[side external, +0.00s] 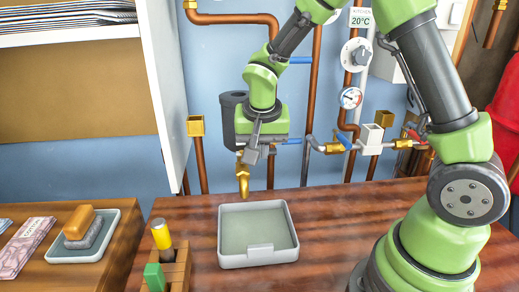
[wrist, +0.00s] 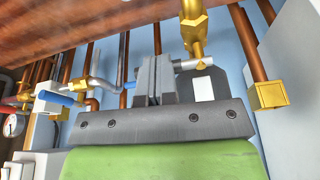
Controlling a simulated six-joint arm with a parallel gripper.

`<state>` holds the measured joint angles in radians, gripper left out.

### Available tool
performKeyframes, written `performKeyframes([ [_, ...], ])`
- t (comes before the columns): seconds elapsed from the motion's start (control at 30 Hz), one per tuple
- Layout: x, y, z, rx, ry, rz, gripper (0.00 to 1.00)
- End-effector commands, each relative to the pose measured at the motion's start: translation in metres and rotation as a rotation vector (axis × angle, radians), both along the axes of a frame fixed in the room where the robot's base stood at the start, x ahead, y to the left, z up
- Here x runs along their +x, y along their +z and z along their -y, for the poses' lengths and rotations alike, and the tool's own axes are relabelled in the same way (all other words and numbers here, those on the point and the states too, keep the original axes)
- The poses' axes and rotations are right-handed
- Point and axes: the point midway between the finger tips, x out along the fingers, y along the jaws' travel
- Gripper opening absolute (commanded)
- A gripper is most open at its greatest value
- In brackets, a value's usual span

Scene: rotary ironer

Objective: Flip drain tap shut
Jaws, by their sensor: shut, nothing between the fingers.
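The drain tap has a brass spout (side external: 243,178) pointing down above a grey tray (side external: 231,262). The spout also shows in the wrist view (wrist: 194,32), just right of my fingers. A short blue lever end (side external: 292,141) shows right of my gripper, near the tap; it also shows in the wrist view (wrist: 130,86), left of my fingers. My gripper (side external: 252,154) is shut and empty, close beside the tap body. In the wrist view its fingers (wrist: 152,66) hide part of the tap and lever. I cannot tell whether they touch.
A second blue lever (side external: 345,139) sits on the pipe to the right, with a gauge (side external: 351,97) above it. Copper pipes run along the blue wall. A white cabinet panel (side external: 165,80) stands left. A wooden holder (side external: 172,272) stands front left of the tray.

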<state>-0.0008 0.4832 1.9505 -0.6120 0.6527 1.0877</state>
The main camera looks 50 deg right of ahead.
Motion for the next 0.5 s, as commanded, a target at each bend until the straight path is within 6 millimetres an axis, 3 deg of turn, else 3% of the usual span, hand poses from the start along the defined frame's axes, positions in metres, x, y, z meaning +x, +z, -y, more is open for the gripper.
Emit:
performKeyframes([
  [0.27,0.003,0.0,-0.009,0.0,0.0,0.0,0.0],
  [0.5,-0.022,0.008,-0.033,0.0,0.007,0.0,0.0],
])
